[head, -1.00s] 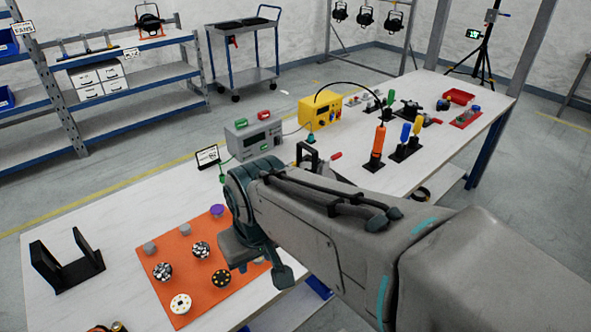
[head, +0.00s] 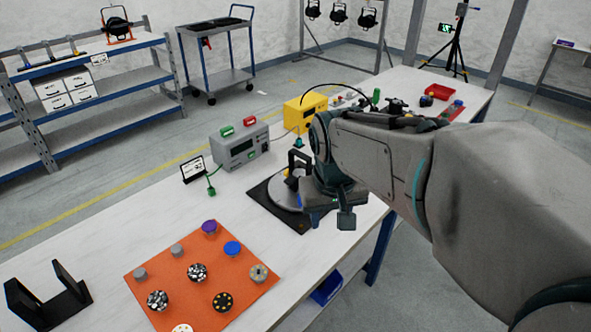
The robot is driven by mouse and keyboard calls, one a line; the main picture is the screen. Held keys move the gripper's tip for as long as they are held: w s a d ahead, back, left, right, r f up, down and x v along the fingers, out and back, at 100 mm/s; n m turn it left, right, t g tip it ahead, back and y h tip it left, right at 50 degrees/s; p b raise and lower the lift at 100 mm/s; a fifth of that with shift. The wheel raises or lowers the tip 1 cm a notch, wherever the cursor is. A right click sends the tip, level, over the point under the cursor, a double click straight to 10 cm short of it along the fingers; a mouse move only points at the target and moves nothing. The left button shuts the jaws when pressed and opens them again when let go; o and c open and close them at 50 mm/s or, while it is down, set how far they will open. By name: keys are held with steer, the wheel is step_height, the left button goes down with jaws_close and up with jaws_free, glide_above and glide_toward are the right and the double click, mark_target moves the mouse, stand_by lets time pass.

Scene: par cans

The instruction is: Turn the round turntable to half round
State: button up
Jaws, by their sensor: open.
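The round turntable (head: 283,196) is a grey disc on a black square base (head: 266,208) on the white table, in the middle of the head view. A black upright fixture (head: 299,160) stands at its far side. My gripper (head: 346,218) is at the right edge of the turntable, with my arm coming in from the right. No held object shows.
An orange mat (head: 150,283) with several round parts lies front left, beside a black stand (head: 48,298). A grey meter box (head: 240,147) and a yellow box (head: 304,112) stand behind the turntable. A small sign (head: 193,169) stands left of the meter. Bare table lies left of the turntable.

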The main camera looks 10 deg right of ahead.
steer(key=w+f+m+g, duration=0.1)
steer(key=w+f, duration=0.2)
steer(key=w, duration=0.7)
steer(key=w+f, duration=0.3)
steer(key=w, duration=0.7)
steer(key=w+f+m+g, duration=0.1)
steer(key=w+f, duration=0.2)
steer(key=w, duration=0.7)
steer(key=shift+y, duration=0.4)
steer(key=f, duration=0.4)
steer(key=f+p, duration=0.1)
steer(key=f, duration=0.8)
steer(key=shift+s+d+f+p, duration=0.15)
steer(key=shift+s+p, duration=0.15)
steer(key=shift+p, duration=0.1)
jaws_close()
